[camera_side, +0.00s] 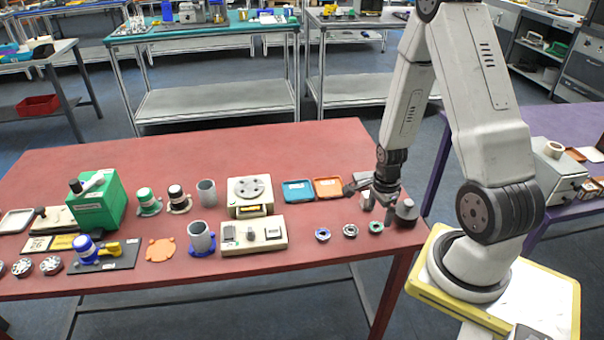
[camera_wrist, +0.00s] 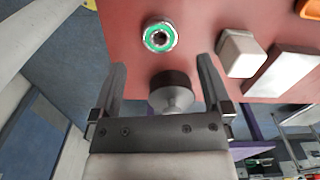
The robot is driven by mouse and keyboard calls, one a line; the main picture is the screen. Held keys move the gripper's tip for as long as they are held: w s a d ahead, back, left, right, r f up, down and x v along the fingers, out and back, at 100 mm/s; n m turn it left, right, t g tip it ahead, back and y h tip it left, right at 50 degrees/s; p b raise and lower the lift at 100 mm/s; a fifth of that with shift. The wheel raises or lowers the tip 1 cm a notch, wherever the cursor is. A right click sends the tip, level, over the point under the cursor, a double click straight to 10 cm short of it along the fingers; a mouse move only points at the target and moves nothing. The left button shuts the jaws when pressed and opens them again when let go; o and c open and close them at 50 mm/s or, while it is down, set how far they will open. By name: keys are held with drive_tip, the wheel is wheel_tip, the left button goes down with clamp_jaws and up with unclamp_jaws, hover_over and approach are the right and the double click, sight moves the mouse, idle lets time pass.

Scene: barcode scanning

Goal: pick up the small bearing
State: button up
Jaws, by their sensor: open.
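Three small bearing-like rings lie in a row at the table's right front in the side view: a blue-purple one (camera_side: 322,234), a grey one (camera_side: 350,230) and a green one (camera_side: 376,227). Which of them is the small bearing I cannot tell. The green ring also shows in the wrist view (camera_wrist: 160,37), flat on the table, just beyond my fingertips. My gripper (camera_wrist: 162,68) is open, with nothing held between its fingers. In the side view my gripper (camera_side: 388,207) hangs over the table's right end, close to the green ring.
A dark-topped round knob (camera_side: 405,211) stands near the right edge; it shows below the fingers in the wrist view (camera_wrist: 172,92). A white block (camera_wrist: 240,52) lies to the right there. Blue (camera_side: 298,191) and orange (camera_side: 328,188) trays sit behind. The table (camera_side: 300,262) is bare before the rings.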

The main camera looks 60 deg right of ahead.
sight(377, 225)
drive_tip(key=shift+f, duration=2.55)
drive_tip(key=shift+c, duration=0.2)
clamp_jaws()
drive_tip(key=shift+r, duration=0.2)
wheel_tip(377, 225, up, 10)
drive_tip(key=shift+f, duration=0.2)
drive_tip(key=shift+w, duration=0.1)
